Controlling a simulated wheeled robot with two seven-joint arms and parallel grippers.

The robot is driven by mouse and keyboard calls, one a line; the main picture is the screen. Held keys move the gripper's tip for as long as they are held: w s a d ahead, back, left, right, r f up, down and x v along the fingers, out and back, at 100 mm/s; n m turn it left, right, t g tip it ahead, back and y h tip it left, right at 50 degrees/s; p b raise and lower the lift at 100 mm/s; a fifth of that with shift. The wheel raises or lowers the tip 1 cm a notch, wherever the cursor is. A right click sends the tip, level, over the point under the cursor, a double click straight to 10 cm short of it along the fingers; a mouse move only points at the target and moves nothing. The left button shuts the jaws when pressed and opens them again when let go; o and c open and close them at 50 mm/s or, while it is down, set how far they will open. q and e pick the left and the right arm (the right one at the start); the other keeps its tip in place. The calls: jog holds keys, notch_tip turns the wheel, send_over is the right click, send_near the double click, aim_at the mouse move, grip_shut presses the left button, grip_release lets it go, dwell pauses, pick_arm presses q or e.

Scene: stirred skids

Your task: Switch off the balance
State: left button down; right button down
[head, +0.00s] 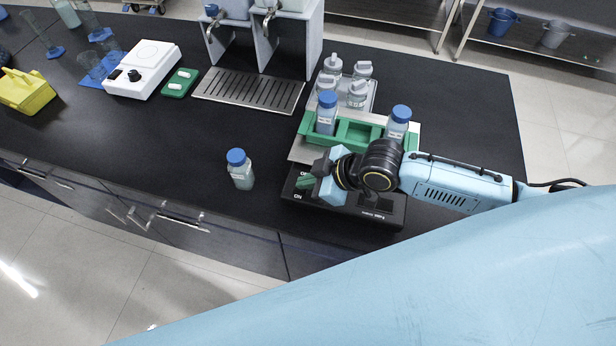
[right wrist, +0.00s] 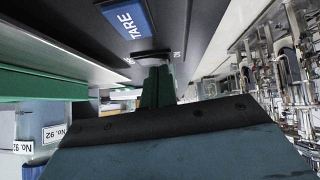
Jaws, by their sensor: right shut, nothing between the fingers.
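The balance (head: 375,212) is a low black unit near the front edge of the counter, with a steel pan (head: 299,150) on top. ON and OFF labels show at its left front corner. My right gripper (head: 307,181) is shut and empty at that corner, between the labels. In the right wrist view the green fingertips (right wrist: 157,88) reach a dark switch (right wrist: 150,57) beside the blue TARE button (right wrist: 126,17). They look at or against the switch; contact and the switch's position cannot be told. The display is not readable. My left gripper is out of view.
A green rack (head: 357,133) with blue-capped bottles stands on the pan. A loose blue-capped bottle (head: 240,170) stands left of the balance. Behind are grey-capped bottles (head: 358,92) and a drip tray (head: 248,92). The counter's middle left is clear.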

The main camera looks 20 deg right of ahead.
jog(key=r+p, duration=0.4)
jog(key=shift+w+d+r+p, duration=0.2)
jog(key=shift+p, duration=0.15)
jog(key=w+d+b+v, duration=0.1)
jog(key=v, duration=0.8)
jog(key=shift+d, duration=0.2)
jog(key=shift+s+r, duration=0.1)
jog(key=shift+r, duration=0.05)
